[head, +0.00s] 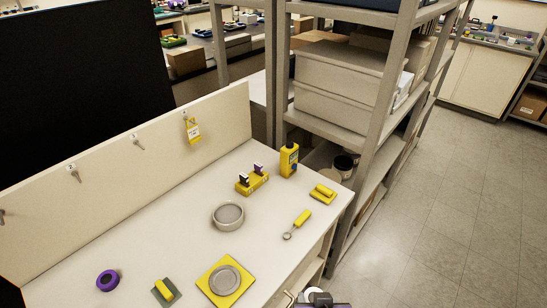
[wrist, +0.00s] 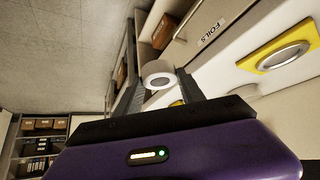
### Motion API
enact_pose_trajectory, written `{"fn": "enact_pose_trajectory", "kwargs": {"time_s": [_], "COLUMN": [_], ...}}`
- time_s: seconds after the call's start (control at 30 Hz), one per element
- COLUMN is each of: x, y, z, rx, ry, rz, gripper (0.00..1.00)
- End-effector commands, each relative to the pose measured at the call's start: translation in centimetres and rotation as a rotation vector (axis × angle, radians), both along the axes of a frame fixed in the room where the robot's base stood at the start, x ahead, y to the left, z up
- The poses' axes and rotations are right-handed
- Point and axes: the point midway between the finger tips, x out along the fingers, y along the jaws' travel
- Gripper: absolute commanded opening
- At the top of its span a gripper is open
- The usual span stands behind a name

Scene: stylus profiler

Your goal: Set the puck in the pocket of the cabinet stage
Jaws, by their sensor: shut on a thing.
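In the wrist view my gripper (wrist: 160,82) is shut on a white round puck (wrist: 159,68) with a darker round centre, held between the two grey fingertips. In the head view the puck (head: 318,297) and part of my gripper show at the bottom edge, off the front of the bench. A yellow square plate with a round grey centre (head: 225,280), which looks like the stage, lies at the front of the bench top. It also shows at the upper right of the wrist view (wrist: 262,64), apart from the puck. I cannot tell how deep its pocket is.
The bench (head: 165,245) also carries a grey round dish (head: 228,215), a purple ring (head: 107,280), a yellow-handled tool (head: 302,218) and a yellow bottle (head: 289,160). A drawer front labelled FOILS (wrist: 211,34) is beside the puck. A shelf rack (head: 370,130) stands behind.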

Motion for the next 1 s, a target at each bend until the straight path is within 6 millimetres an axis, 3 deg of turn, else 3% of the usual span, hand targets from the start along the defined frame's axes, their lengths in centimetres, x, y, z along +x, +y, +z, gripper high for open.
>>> {"fn": "enact_pose_trajectory", "kwargs": {"time_s": [0.03,0.13,0.53,1.0], "x": [0.1,0.3,1.2,1.1], "y": [-1.7,-4.0,-11.0,-10.4], "z": [-0.9,-2.3,-6.4,-6.3], "rx": [-0.001,-0.001,0.000,0.000], "ry": [0.003,0.002,0.000,0.002], "rz": [-0.003,0.004,0.026,0.036], "gripper": [0.00,0.00,0.00,0.00]}}
